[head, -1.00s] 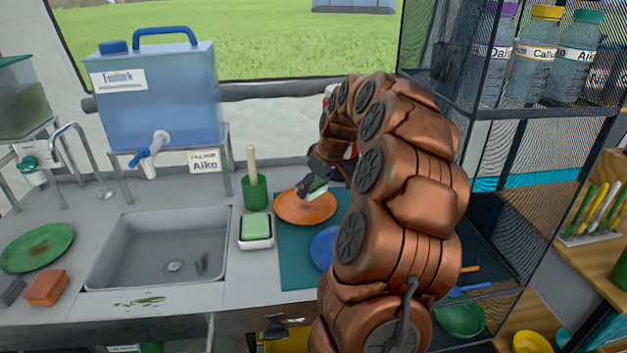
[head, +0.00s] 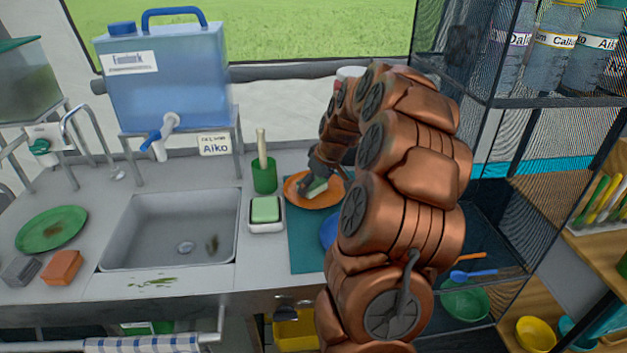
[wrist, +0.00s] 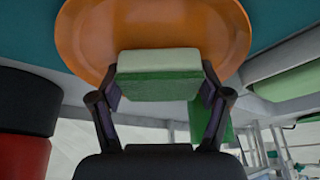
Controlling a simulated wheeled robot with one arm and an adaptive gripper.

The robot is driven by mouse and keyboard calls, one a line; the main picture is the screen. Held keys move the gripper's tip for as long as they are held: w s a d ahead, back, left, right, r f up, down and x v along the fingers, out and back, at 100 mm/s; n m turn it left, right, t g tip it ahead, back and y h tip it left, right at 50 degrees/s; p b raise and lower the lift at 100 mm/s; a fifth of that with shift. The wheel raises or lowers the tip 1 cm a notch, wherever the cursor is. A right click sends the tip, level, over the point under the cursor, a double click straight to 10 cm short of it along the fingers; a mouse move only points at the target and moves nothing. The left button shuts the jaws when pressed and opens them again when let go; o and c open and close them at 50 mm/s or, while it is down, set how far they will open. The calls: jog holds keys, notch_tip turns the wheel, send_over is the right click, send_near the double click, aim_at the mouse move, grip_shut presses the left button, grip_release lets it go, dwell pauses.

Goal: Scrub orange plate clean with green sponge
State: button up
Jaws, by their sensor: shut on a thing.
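The orange plate (head: 295,199) lies on a teal mat on the counter, right of the sink. It also shows in the wrist view (wrist: 90,35). My gripper (head: 316,188) is low over the plate and shut on the green sponge (head: 318,186). In the wrist view my gripper (wrist: 160,95) has the sponge (wrist: 160,88) between its two fingers; one layer is pale, the other green. The sponge is at the plate's surface, but I cannot tell whether it touches. The sponge and gripper hide part of the plate.
The sink (head: 170,230) is on the left, with a stained green plate (head: 50,230) beyond it. A soap dish (head: 266,228) and green cup (head: 264,176) stand left of the teal mat (head: 303,255). A blue plate (head: 328,232) is partly behind my arm. A mesh shelf (head: 515,130) stands right.

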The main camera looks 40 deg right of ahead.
jog(key=shift+s+d+p, duration=0.35)
jog(key=shift+s+d, duration=0.3)
jog(key=shift+d, duration=0.25)
jog(key=shift+s+d+r+p, duration=0.15)
jog(key=shift+s+r+p, duration=0.05)
jog(key=shift+p, duration=0.2)
jog(key=shift+w+a+f+b, duration=0.3)
jog(key=shift+w+a+b, duration=0.1)
jog(key=shift+w+a, duration=0.25)
jog(key=shift+w+a+b, duration=0.35)
jog(key=shift+w+a, duration=0.05)
jog(key=shift+a, duration=0.45)
jog(key=shift+w+f+b, duration=0.15)
jog(key=shift+w+b, duration=0.05)
jog(key=shift+b, duration=0.35)
jog(key=shift+s+d, duration=0.95)
jog(key=shift+d, duration=0.3)
jog(key=shift+s+d+r, duration=0.2)
jog(key=shift+r, duration=0.1)
jog(key=shift+r+p, duration=0.3)
jog(key=shift+r, duration=3.7)
